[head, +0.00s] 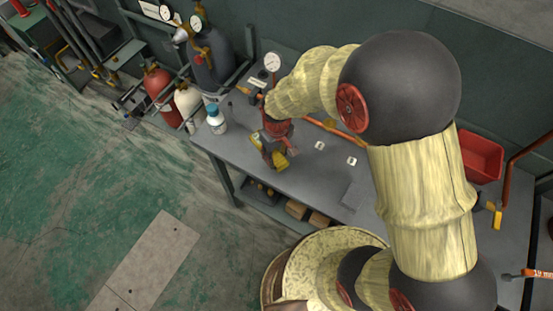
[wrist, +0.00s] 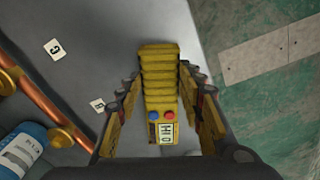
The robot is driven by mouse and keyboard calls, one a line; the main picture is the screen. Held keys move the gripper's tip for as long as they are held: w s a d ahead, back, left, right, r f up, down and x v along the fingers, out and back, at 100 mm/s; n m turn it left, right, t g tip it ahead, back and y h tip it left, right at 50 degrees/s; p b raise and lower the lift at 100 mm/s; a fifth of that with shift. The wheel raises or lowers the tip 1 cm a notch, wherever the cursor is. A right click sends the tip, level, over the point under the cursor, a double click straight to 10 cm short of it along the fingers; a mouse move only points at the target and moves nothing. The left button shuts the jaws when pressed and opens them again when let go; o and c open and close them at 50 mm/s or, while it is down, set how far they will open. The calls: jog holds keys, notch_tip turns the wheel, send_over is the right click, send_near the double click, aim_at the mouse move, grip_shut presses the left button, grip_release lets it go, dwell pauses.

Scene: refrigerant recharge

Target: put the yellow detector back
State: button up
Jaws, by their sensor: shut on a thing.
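The yellow detector (wrist: 158,85) has a ribbed yellow body, a small display and a red and a blue button. My gripper (wrist: 157,100) is shut on it, with one finger along each side. In the head view the detector (head: 280,160) shows below my gripper (head: 270,142), near the front edge of the grey workbench (head: 228,140). The wrist view shows the detector over the bench, close to its edge. I cannot tell whether it touches the bench top.
White lettered tags (head: 320,145) lie on the bench; one (wrist: 53,49) reads C. A blue-and-white bottle (head: 215,120) stands at the bench's left end. A copper pipe (head: 330,127) runs along the back. A red bin (head: 480,157) is at the right.

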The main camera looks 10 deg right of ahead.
aim_at(276, 158)
jog(key=shift+f, duration=1.4)
jog(key=shift+f, duration=0.1)
jog(key=shift+f+b, duration=0.15)
jog(key=shift+b, duration=0.15)
jog(key=o, duration=1.1)
